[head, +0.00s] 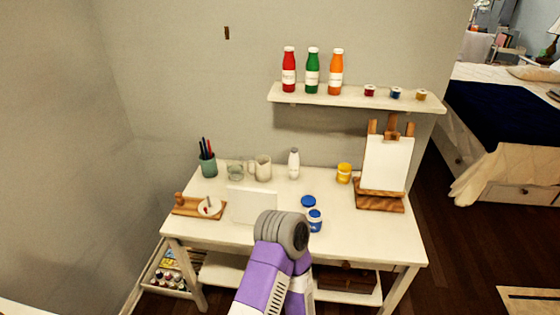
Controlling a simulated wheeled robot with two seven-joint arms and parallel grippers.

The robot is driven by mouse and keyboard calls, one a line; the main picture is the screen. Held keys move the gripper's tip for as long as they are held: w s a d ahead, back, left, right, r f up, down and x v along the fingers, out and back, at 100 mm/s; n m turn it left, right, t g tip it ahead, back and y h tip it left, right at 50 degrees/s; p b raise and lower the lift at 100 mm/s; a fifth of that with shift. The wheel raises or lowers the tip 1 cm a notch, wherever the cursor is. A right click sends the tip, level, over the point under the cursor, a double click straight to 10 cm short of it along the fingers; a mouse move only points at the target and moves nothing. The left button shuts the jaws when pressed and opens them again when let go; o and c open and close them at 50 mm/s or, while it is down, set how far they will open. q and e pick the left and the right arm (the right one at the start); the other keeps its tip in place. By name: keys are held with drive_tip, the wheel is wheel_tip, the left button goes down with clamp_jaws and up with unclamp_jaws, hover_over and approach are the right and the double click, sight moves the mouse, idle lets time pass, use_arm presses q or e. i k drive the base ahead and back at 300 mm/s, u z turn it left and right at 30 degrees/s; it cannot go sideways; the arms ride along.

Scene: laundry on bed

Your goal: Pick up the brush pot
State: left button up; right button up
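The brush pot (208,167) is a small green-grey cup with several dark, red and blue sticks standing in it. It stands upright near the back left of the white desk (365,238), left of a clear glass (235,172). A purple and grey arm link of mine rises at the bottom middle, in front of the desk, and hides part of its front. Neither of my grippers shows, and nothing is touching the pot.
A wooden tray with a white dish (209,207) lies in front of the pot. A white mug (263,168), a white bottle (294,164), blue jars (315,220), a yellow jar (344,173) and an easel (386,163) stand rightward. A wall shelf (350,98) holds bottles.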

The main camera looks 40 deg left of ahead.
sight(209, 169)
drive_tip(key=z, duration=0.35)
drive_tip(key=i, duration=1.1)
drive_tip(key=u, duration=3.55)
